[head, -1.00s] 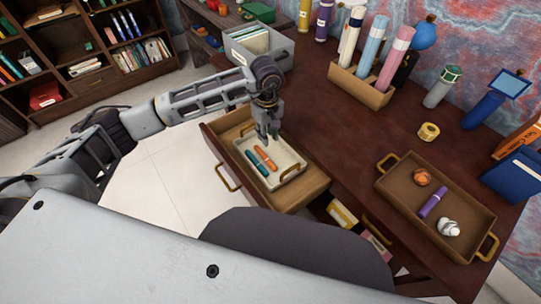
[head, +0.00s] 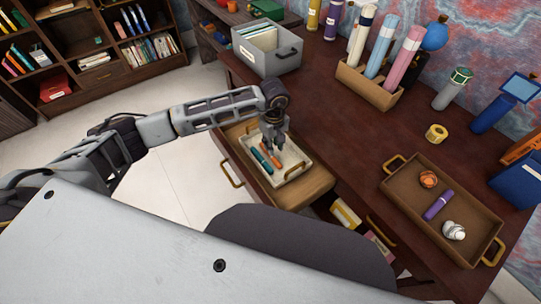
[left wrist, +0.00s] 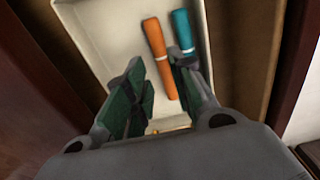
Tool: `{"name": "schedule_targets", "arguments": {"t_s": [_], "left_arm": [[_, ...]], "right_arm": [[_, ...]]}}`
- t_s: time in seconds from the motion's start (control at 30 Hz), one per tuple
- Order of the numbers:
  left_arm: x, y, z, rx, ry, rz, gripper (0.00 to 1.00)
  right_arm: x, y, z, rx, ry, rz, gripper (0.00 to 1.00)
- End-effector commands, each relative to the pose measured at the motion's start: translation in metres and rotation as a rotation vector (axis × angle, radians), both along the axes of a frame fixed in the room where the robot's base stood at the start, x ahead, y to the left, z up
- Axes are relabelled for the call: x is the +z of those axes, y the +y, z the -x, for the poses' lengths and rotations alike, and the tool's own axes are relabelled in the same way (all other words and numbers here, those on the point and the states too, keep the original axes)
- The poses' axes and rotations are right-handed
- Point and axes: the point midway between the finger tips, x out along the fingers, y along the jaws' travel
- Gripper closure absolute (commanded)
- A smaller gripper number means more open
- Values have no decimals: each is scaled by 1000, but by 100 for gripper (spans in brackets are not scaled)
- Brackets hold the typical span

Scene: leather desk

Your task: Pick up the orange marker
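The orange marker (left wrist: 156,50) lies in a white tray (left wrist: 100,30) inside an open desk drawer, beside a teal marker (left wrist: 183,35). In the head view the orange marker (head: 272,157) shows just below my left gripper (head: 274,147), partly covered by it. My left gripper (left wrist: 155,88) is open, fingers apart, pointing down into the tray. In the left wrist view the near end of the orange marker reaches between the fingers, closer to the right one; I see no grip on it. My right gripper is not in view.
The wooden drawer (head: 310,188) surrounds the tray closely. A grey file box (head: 285,62) stands on the desk behind the arm. The desk middle is clear.

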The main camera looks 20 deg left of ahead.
Motion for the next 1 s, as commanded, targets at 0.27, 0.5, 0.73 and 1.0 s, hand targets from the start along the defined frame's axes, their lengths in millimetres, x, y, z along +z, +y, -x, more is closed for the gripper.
{"name": "schedule_targets", "arguments": {"t_s": [0.27, 0.5, 0.73, 1.0], "left_arm": [[-14, 0, 0, 0, -1, -1, 76], [-14, 0, 0, 0, 0, 0, 76], [-24, 0, 0, -1, 1, 2, 76], [-54, 2, 1, 0, 2, 1, 76]], "right_arm": [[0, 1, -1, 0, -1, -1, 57], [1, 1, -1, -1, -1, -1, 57], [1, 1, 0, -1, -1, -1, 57], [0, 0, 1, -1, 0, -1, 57]]}}
